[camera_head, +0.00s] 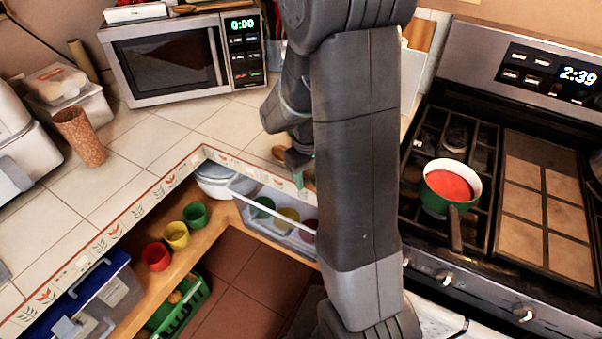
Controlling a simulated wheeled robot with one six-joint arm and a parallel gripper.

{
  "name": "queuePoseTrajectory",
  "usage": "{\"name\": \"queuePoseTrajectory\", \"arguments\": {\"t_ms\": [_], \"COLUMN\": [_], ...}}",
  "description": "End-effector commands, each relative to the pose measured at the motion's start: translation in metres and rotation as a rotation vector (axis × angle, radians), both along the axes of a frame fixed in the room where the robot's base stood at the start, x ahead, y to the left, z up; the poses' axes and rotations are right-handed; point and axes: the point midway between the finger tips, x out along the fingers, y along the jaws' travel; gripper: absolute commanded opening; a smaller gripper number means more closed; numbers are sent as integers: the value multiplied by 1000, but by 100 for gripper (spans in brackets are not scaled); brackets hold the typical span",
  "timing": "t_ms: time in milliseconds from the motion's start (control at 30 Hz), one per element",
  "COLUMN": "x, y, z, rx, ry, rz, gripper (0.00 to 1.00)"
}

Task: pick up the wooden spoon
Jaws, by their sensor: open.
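My gripper (301,172) is at the counter's inner corner, left of my large grey arm link. Its green-tipped fingers point down and are open. A small brown wooden piece (279,153), which looks like part of the wooden spoon, shows on the tiles just left of the fingers. The rest of it is hidden behind my gripper and arm. I cannot tell whether the fingers touch it.
A microwave (180,58) stands at the back, and a brown tumbler (80,137) on the left counter. A stove with a red-filled pot (450,188) is on the right. Colored cups (176,235) and bins sit on a shelf below the counter edge. Tiles before the microwave are clear.

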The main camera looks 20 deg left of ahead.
Motion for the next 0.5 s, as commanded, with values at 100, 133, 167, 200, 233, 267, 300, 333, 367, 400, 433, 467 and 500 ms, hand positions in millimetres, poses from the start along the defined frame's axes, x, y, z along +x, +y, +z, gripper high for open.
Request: {"name": "queuePoseTrajectory", "arguments": {"t_ms": [100, 133, 167, 200, 233, 267, 300, 333, 367, 400, 433, 467, 500], "x": [0, 0, 0, 0, 0, 0, 0, 0, 0, 0, 0, 0, 0], "y": [0, 0, 0, 0, 0, 0, 0, 0, 0, 0, 0, 0, 0], "z": [0, 0, 0, 0, 0, 0, 0, 0, 0, 0, 0, 0, 0], "rx": [1, 1, 1, 1, 1, 1, 1, 1, 1, 1, 1, 1, 1], "ry": [0, 0, 0, 0, 0, 0, 0, 0, 0, 0, 0, 0, 0], "rz": [0, 0, 0, 0, 0, 0, 0, 0, 0, 0, 0, 0, 0], "gripper": [45, 45, 45, 41, 35, 29, 21, 15, 9, 1, 0, 0, 0]}}
